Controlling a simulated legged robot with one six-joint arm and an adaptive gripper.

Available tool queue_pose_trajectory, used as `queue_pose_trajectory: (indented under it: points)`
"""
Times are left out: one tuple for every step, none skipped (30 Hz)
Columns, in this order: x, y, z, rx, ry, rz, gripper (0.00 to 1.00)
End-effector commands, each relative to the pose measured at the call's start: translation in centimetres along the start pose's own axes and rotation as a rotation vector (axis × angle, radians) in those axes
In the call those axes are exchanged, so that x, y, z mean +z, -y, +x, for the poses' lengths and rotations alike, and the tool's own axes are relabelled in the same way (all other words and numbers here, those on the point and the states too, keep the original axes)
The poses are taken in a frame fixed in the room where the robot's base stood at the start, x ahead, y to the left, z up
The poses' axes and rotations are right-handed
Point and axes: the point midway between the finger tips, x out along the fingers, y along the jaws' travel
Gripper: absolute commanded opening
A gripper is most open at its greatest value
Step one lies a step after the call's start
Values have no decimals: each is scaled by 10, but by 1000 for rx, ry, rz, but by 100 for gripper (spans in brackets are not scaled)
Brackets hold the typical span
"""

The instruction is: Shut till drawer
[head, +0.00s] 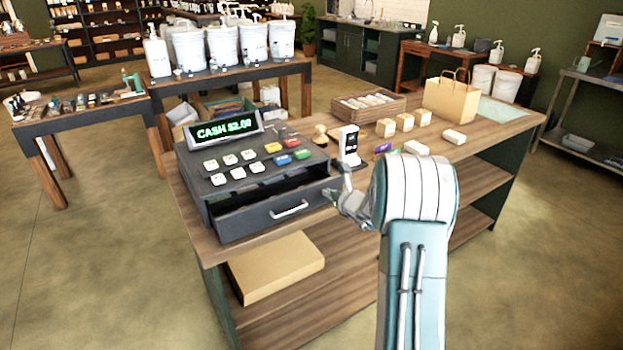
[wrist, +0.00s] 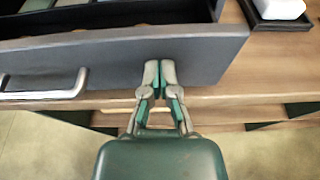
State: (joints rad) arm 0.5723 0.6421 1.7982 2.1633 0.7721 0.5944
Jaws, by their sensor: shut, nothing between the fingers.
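The dark grey cash register (head: 245,168) stands on the left part of the wooden counter, its display lit with "CASH $2.00". Its till drawer (head: 292,209) is pulled partly out, with a dark gap above its front panel and a silver handle. In the wrist view the drawer front (wrist: 215,52) spans the top, with its handle (wrist: 45,92) at the left. My gripper (head: 341,184) is at the right end of the drawer front. In the wrist view its shut fingertips (wrist: 160,68) are at the panel, right of the handle; I cannot tell if they touch. Nothing is held.
Small boxes (head: 404,121), a paper bag (head: 452,98) and a wooden tray (head: 368,104) occupy the counter further back. A cardboard box (head: 275,267) lies on the shelf below the drawer.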

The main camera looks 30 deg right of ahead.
Motion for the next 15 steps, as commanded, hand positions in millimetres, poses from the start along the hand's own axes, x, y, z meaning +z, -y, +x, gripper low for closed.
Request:
queue_pose_trajectory:
  points:
    - [2, 0, 4, 1, 2, 0, 0]
    - [2, 0, 5, 1, 1, 0, 0]
    - [2, 0, 8, 1, 1, 0, 0]
    - [3, -1, 9, 1, 1, 0, 0]
    - [4, -1, 11, 1, 1, 0, 0]
    - [4, -1, 14, 1, 1, 0, 0]
    - [5, -1, 15, 1, 1, 0, 0]
    - [5, -1, 17, 1, 1, -1, 0]
    - [6, -1, 19, 1, 1, -1, 0]
    - [7, -1, 21, 1, 1, -1, 0]
    - [7, 0, 22, 1, 2, -1, 0]
    - [8, 0, 25, 1, 1, 0, 0]
    - [8, 0, 26, 1, 1, 0, 0]
    - [9, 0, 28, 1, 1, 0, 0]
    - [10, 0, 30, 1, 1, 0, 0]
